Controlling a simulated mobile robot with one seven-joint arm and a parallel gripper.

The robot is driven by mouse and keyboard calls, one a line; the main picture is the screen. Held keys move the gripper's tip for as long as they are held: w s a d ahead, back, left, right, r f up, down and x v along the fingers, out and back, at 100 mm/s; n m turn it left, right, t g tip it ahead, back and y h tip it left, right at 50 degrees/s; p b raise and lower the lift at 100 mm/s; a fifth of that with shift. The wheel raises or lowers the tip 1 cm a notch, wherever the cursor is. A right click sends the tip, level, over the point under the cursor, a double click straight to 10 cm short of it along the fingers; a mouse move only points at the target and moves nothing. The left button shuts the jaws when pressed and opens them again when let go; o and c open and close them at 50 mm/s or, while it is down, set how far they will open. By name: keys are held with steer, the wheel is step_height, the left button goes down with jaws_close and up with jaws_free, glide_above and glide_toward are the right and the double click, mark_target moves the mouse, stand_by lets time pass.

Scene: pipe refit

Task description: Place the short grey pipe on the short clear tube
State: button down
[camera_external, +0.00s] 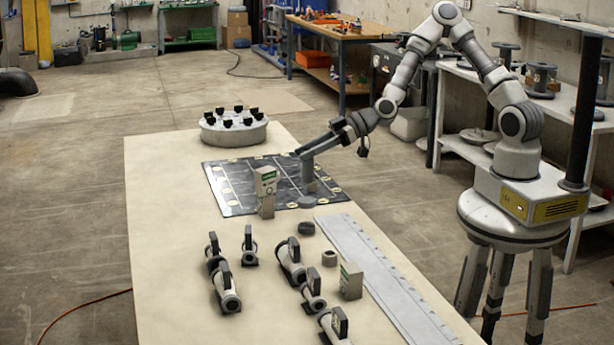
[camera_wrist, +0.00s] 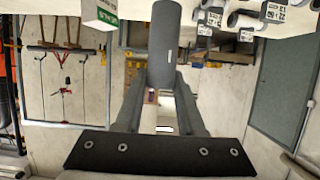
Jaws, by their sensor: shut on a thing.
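The short grey pipe (camera_external: 308,174) is upright in my gripper (camera_external: 301,153), over the right part of the dark mat. In the wrist view the pipe (camera_wrist: 164,42) is a plain grey cylinder between the two fingers of my gripper (camera_wrist: 162,82), which are shut on it. A grey round patch lies just below the pipe's lower end; I cannot tell contact. Pale tubes with black clamps, such as one on the left (camera_external: 228,292) and one at centre (camera_external: 291,261), lie on the table's near half. I cannot tell which is the short clear tube.
The dark mat (camera_external: 228,190) has pale outlines. A green-labelled box (camera_external: 266,194) stands at its near edge, another box (camera_external: 350,282) nearer. Small grey rings (camera_external: 306,228) lie between. A round grey flange with black knobs (camera_external: 234,132) stands behind. A long grey rail (camera_external: 372,268) lies right.

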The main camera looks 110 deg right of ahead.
mark_target(306, 169)
steer(key=shift+w+a+f, duration=0.3)
steer(key=shift+a, duration=0.05)
steer(key=shift+f, duration=1.95)
steer(key=shift+f+b, duration=0.15)
steer(key=shift+b, duration=0.25)
steer(key=c, duration=0.5)
jaws_free()
steer(key=shift+r, duration=0.3)
steer(key=p+v, duration=0.1)
steer(key=v, duration=1.1)
steer(key=shift+f+p, duration=0.1)
steer(key=shift+p, duration=0.2)
